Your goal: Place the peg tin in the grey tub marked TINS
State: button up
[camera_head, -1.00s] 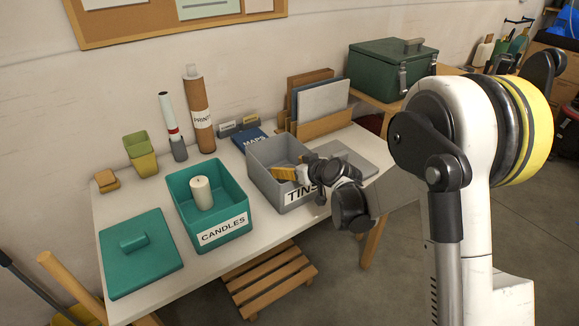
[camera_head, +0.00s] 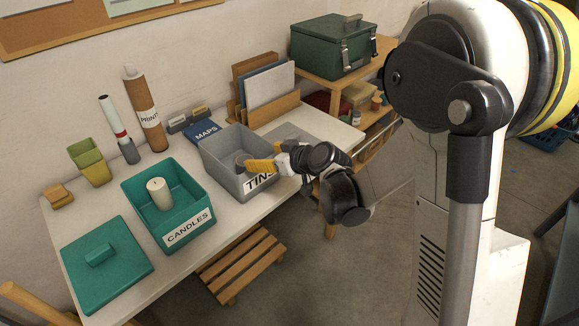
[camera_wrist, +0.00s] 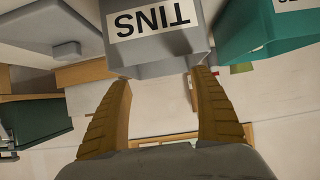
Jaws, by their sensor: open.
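The grey tub (camera_head: 222,172) marked TINS stands on the white table, right of the teal CANDLES tub. My gripper (camera_head: 256,164), with yellow fingers, is at the tub's front right side, with its fingertips over the tub's opening. A small grey round shape (camera_head: 241,158) shows inside the tub by the fingertips; I cannot tell for sure whether it is the peg tin. In the wrist view the tub (camera_wrist: 150,55) appears with its label upside down, beyond my spread fingers (camera_wrist: 163,80). Nothing is held between them. No other peg tin can be made out.
The teal CANDLES tub (camera_head: 195,190) holds a white candle (camera_head: 160,193). A teal lid (camera_head: 125,262) lies at left. A blue MAPS item (camera_head: 203,132) and a file rack (camera_head: 272,109) stand behind the grey tub. A green box (camera_head: 325,52) sits on a shelf at right.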

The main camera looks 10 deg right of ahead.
jog(key=s+d+r+m+g+h, duration=0.1)
jog(key=s+d+r+m+h, duration=0.3)
jog(key=s+r, duration=0.55)
jog(key=s+d+m+g+h, duration=0.1)
jog(key=s+d, duration=0.3)
jog(key=s, duration=0.5)
jog(key=s+d+m+g+h, duration=0.1)
jog(key=s+d, duration=0.4)
jog(key=s, duration=0.4)
jog(key=shift+s+d+f+m+h, duration=0.15)
jog(key=shift+s+f+m+h, duration=0.1)
jog(key=shift+m+h, duration=0.15)
